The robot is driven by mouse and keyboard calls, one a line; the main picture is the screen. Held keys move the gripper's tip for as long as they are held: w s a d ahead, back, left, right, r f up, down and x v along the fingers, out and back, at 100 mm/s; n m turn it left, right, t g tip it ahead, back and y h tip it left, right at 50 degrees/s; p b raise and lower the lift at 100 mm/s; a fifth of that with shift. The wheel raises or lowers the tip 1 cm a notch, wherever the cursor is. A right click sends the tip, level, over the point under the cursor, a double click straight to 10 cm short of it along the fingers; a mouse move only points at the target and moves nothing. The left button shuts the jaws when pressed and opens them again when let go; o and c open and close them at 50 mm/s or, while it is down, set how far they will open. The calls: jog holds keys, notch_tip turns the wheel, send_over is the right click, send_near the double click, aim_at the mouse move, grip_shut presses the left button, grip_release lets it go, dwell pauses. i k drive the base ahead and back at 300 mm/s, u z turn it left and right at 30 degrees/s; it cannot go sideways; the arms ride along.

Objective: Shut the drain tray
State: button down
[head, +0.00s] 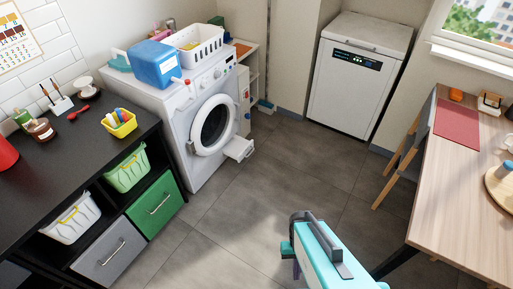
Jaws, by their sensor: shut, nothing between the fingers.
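The white drain tray (239,149) sticks out from the lower right front of the white washing machine (178,114). It stands open, with a grey part at its outer end. The machine's round door (213,124) is above and to the left of it. My teal and dark grey arm reaches into the bottom middle of the head view, apart from the tray, with floor between them.
Grey tiled floor (285,180) lies clear in front of the machine. A black counter (68,152) with drawers and baskets stands at left.

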aim_at(237, 149)
jog(key=u, duration=0.2)
jog(key=i, duration=0.65)
jog(key=u, duration=0.8)
jog(key=i, duration=0.6)
jog(key=u, duration=0.4)
